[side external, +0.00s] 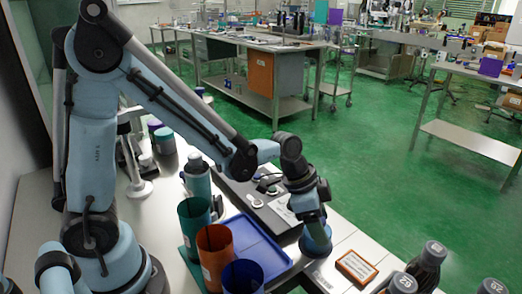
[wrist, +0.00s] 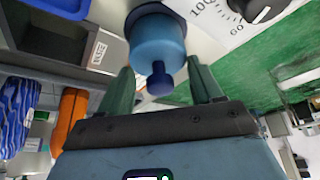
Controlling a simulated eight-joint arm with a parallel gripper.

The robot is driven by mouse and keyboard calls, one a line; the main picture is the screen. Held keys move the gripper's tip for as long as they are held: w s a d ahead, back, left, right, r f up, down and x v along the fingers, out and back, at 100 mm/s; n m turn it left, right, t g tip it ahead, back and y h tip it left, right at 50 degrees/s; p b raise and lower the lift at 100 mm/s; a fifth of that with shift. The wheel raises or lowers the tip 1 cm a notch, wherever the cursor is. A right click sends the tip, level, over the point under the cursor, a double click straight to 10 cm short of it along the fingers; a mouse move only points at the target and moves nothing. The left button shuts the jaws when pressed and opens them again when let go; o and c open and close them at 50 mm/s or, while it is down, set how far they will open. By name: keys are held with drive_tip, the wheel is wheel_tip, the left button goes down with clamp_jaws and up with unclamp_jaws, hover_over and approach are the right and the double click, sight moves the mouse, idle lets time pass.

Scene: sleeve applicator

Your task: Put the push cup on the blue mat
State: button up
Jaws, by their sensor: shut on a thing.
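The push cup is a blue round body with a knob on its end. It shows in the wrist view (wrist: 155,45) and below my gripper in the side view (side external: 316,243). My gripper (side external: 312,212) points down over it; in the wrist view its two green fingers (wrist: 160,74) stand either side of the knob, shut on the cup. Whether the cup's base touches the surface is unclear. The blue mat (side external: 258,246) is a flat blue rectangle with a rim, left of my gripper and apart from the cup. Its corner shows in the wrist view (wrist: 62,4).
Green (side external: 194,218), orange (side external: 214,262) and dark blue (side external: 242,276) containers stand along the mat's left and front. A teal bottle (side external: 197,178) stands behind. A framed orange card (side external: 356,267) and dark bottles (side external: 429,264) are to the right. The mat's middle looks clear.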

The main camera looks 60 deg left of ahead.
drive_tip(key=shift+f, duration=0.1)
drive_tip(key=o, duration=1.1)
drive_tip(key=v, duration=1.2)
drive_tip(key=shift+s+a+f+n+t+y, duration=0.2)
drive_tip(key=shift+s+a+n+t+y, duration=0.4)
drive_tip(key=shift+s+a+n, duration=0.7)
drive_tip(key=shift+s+a+f+n+t+y, duration=0.2)
drive_tip(key=shift+s+a+n+t+y, duration=0.6)
drive_tip(key=shift+n, duration=0.9)
drive_tip(key=shift+s+a+f+n+t+y, duration=0.25)
drive_tip(key=shift+s+a+n+t, duration=0.25)
drive_tip(key=shift+s+a+n, duration=0.8)
drive_tip(key=shift+w, duration=0.2)
